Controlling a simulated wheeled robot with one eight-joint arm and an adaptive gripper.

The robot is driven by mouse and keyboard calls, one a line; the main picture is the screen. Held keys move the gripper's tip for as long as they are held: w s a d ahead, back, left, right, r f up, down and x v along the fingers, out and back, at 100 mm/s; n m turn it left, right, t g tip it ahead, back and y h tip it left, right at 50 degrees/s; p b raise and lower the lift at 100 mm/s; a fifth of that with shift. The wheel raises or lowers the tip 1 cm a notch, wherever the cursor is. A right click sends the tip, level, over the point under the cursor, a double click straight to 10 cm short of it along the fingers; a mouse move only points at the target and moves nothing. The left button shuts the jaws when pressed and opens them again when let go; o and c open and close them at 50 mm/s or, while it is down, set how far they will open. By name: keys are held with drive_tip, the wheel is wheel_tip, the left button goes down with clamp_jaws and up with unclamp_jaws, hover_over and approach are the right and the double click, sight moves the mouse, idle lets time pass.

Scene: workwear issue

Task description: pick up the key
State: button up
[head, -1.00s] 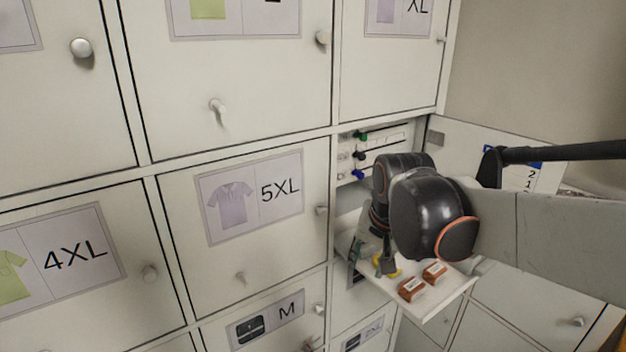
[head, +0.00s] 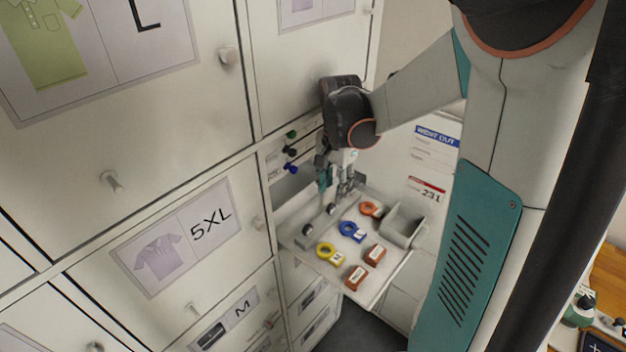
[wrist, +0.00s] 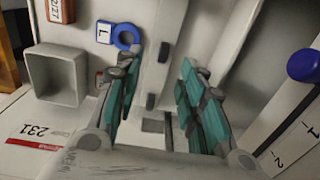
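I cannot make out a key for certain in either view. Ring-shaped tags lie on a pull-out shelf (head: 383,284): a yellow one (head: 328,253), a blue one (head: 351,231) and an orange one (head: 370,209). The blue tag, marked L, also shows in the wrist view (wrist: 122,35). My gripper (head: 337,190) hangs above the back of the shelf, by the open compartment. In the wrist view its teal-padded fingers (wrist: 160,68) are spread apart, with nothing seen held between them. Pale panels and small dark knobs (wrist: 150,102) show between and beyond the fingers.
Two brown labelled blocks (head: 357,277) and an empty grey bin (head: 403,226) are on the shelf. Green, black and blue knobs (head: 292,168) stick out inside the compartment. Closed locker doors (head: 165,240) stand left; an open door (head: 425,165) with notices is right.

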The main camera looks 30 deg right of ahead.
sight(331, 204)
drive_tip(key=f, duration=0.7)
drive_tip(key=shift+w+a+f, duration=0.15)
drive_tip(key=shift+w+f, duration=0.05)
drive_tip(key=shift+f, duration=0.05)
clamp_jaws()
